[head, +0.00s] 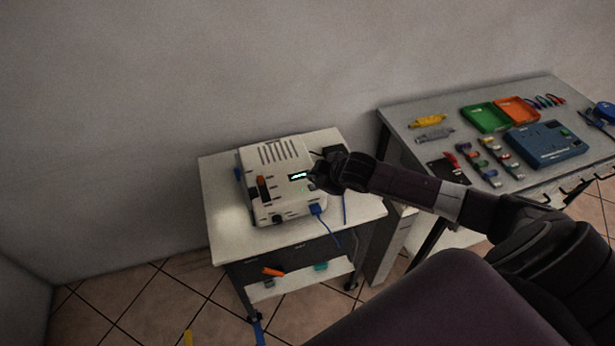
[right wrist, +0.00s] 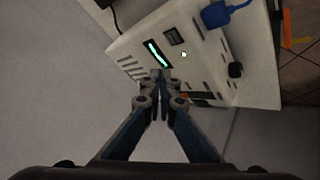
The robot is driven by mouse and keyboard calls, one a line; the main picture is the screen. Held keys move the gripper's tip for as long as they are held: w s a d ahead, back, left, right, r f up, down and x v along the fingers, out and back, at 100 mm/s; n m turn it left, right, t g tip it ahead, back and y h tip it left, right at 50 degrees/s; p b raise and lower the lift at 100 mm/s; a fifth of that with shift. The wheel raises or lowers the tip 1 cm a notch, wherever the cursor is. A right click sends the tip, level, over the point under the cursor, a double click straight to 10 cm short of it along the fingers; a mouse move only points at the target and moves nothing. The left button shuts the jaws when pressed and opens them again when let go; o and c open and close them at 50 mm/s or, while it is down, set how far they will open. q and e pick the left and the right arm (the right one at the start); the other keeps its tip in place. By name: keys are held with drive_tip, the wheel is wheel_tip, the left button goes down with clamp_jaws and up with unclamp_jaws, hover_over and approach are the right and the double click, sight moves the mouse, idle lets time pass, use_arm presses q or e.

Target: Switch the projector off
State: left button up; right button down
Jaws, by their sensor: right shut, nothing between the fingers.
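The white projector (head: 272,165) sits on the small white-topped table (head: 225,235) in the head view. A small display on it is lit green, and a blue plug (head: 316,210) is in its front lower side. It also shows in the right wrist view (right wrist: 215,75), with the lit display, a small green light (right wrist: 184,54) and a dark switch-like part (right wrist: 176,37) beside them. My right gripper (right wrist: 161,80) is shut and empty, its tips in front of the projector's face near the display. I cannot tell whether they touch it. My left gripper is not in view.
To the right stands a grey workbench (head: 395,112) with a green tray (head: 484,117), an orange tray (head: 517,109), a blue box (head: 547,143) and several small tools and cables. The wall is close behind the table. A blue cable hangs at the table's front.

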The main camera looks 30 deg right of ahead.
drive_tip(key=r, duration=0.1)
drive_tip(key=w+d+r, duration=0.1)
drive_tip(key=r, duration=0.2)
drive_tip(key=shift+w+d, duration=0.3)
drive_tip(key=shift+w, duration=0.1)
wheel_tip(320, 180, down, 8)
drive_tip(key=b, duration=0.6)
drive_tip(key=shift+f, duration=0.4)
drive_tip(key=shift+f, duration=0.1)
idle(0.8)
drive_tip(key=shift+f+b, duration=0.3)
